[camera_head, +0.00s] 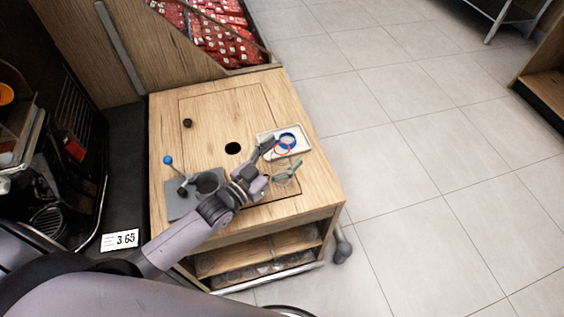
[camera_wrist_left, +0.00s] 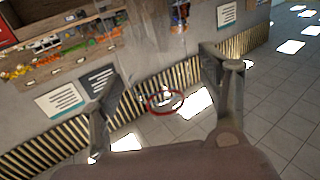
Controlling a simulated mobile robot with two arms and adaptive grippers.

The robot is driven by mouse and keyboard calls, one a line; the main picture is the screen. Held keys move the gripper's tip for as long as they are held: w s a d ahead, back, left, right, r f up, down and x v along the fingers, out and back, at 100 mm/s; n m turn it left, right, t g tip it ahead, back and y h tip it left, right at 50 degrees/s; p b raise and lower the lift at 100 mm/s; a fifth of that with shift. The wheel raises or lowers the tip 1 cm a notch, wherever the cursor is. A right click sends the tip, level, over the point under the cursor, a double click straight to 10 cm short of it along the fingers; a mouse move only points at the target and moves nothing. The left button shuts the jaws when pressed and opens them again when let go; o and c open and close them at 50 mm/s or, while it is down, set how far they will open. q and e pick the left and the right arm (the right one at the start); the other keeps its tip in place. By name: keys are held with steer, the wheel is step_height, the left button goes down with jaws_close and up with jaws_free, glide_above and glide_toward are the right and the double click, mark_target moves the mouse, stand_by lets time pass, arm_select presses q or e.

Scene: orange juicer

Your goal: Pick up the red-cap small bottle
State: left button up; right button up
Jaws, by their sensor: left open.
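The red-cap small bottle shows mainly as a thin red ring (camera_head: 281,148) near the white tray on the wooden cabinet top; its clear body is hard to make out. In the left wrist view, the red ring (camera_wrist_left: 165,112) lies between the two fingers. My left gripper (camera_head: 277,160) reaches in over the front right of the cabinet top. Its fingers are spread wide, one on each side of the red ring, with no visible grip on it. It also shows open in the left wrist view (camera_wrist_left: 167,85). My right gripper is not in view.
A white tray (camera_head: 301,147) with a blue ring (camera_head: 288,138) is just beyond the gripper. The wooden top (camera_head: 210,105) has a black hole and a small dark knob.

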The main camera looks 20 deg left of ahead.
arm_select(q)
steer(key=c, duration=1.1)
